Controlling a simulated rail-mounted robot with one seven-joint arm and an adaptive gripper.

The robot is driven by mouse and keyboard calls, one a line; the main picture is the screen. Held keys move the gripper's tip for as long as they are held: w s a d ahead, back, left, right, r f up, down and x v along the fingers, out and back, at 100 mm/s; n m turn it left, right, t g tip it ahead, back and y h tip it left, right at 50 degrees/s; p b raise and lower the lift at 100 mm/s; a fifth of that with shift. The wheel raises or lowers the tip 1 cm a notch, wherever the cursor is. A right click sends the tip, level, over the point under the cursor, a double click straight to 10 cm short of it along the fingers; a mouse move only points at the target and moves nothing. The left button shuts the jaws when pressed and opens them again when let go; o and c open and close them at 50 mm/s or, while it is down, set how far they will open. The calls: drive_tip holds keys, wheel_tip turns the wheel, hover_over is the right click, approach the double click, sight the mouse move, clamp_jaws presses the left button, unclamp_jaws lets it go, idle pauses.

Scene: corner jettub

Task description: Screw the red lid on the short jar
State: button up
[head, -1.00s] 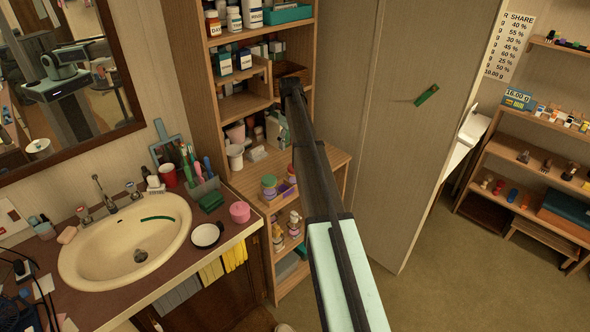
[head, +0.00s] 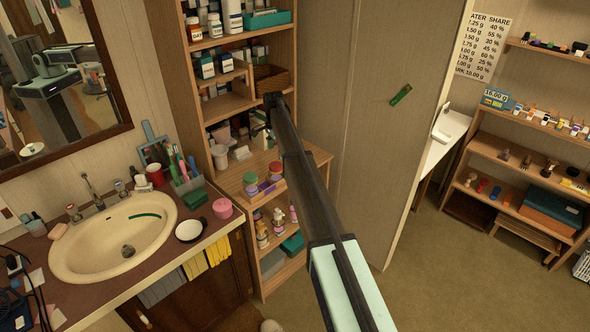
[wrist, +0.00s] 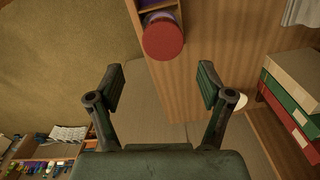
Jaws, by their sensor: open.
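In the wrist view, a round red lid (wrist: 163,38) shows from above at the top centre, at the end of a small wooden tray (wrist: 150,10). I cannot tell what is under it. My gripper (wrist: 160,88) is open and empty, its fingers spread wide below the lid in the picture and apart from it. In the head view, a red-topped container (head: 276,169) and a green-topped container (head: 250,180) stand in the tray on the wooden shelf unit. I cannot tell for sure which container is the short jar. My arm hides part of the shelves.
The shelf unit's counter (head: 313,158) is partly clear right of the tray. A washbasin (head: 85,240) with a pink container (head: 222,208) and a white dish (head: 189,231) is at the left. A tall panel (head: 385,130) stands right of my arm. Green and red boxes (wrist: 285,105) lie at the wrist view's right.

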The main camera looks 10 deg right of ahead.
sight(276, 165)
drive_tip(key=shift+n, duration=0.7)
drive_tip(key=shift+w+a+f+n, duration=0.15)
drive_tip(key=shift+a+n, duration=0.1)
drive_tip(key=shift+n, duration=0.25)
drive_tip(key=shift+f+b, duration=1.25)
drive_tip(key=shift+f, duration=2.15)
drive_tip(key=c, duration=1.1)
drive_tip(key=m, duration=0.6)
drive_tip(key=shift+f, duration=0.1)
